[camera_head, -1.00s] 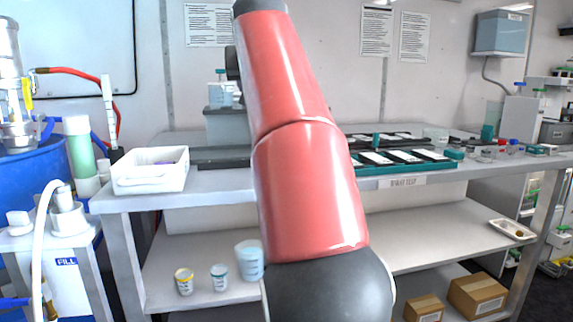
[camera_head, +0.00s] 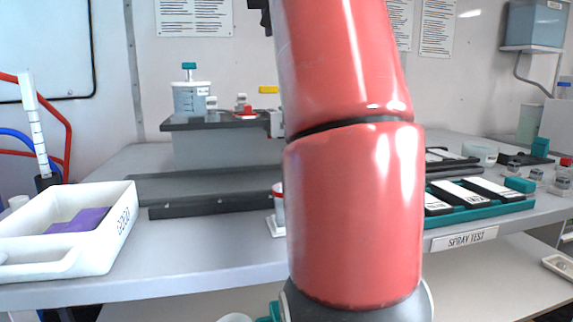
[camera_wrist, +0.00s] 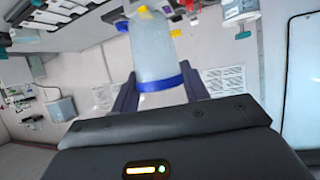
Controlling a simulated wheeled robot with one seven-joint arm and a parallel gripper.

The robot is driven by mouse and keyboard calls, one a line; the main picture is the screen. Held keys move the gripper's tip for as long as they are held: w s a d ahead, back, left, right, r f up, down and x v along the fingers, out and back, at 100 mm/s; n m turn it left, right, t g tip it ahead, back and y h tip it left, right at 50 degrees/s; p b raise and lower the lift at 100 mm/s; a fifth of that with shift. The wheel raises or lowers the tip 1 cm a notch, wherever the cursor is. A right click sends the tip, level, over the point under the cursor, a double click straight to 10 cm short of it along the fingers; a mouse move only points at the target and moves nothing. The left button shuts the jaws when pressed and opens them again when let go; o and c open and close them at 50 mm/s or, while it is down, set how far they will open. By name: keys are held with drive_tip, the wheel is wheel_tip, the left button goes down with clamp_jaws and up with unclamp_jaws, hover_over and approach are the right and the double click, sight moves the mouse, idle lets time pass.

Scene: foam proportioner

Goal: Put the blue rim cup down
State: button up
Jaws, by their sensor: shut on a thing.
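The blue rim cup (camera_wrist: 155,52) is a translucent pale cup with a blue band at its rim. In the wrist view it sits between the two dark fingers of my gripper (camera_wrist: 159,78), which is shut on it. The picture there is upside down, and the cup appears held in the air; I cannot tell whether it touches anything. Something yellow shows at the cup's far end. In the head view my red arm fills the middle, and neither my gripper nor the held cup can be made out.
A grey bench (camera_head: 200,255) spans the head view. A white tray (camera_head: 105,250) with a purple item stands at left, a teal-lidded container (camera_head: 191,97) on a raised platform behind. A teal rack (camera_head: 480,203) with dark slides is at right. Bare bench lies left of my arm.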

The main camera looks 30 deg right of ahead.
drive_tip(key=shift+s+f, duration=0.15)
drive_tip(key=shift+f, duration=0.25)
wheel_tip(320, 180, down, 19)
drive_tip(key=b, duration=1.1)
drive_tip(key=shift+a, duration=0.15)
drive_tip(key=shift+r, duration=0.1)
drive_tip(key=shift+b, duration=0.4)
drive_tip(key=o, duration=1)
drive_tip(key=shift+o, duration=0.2)
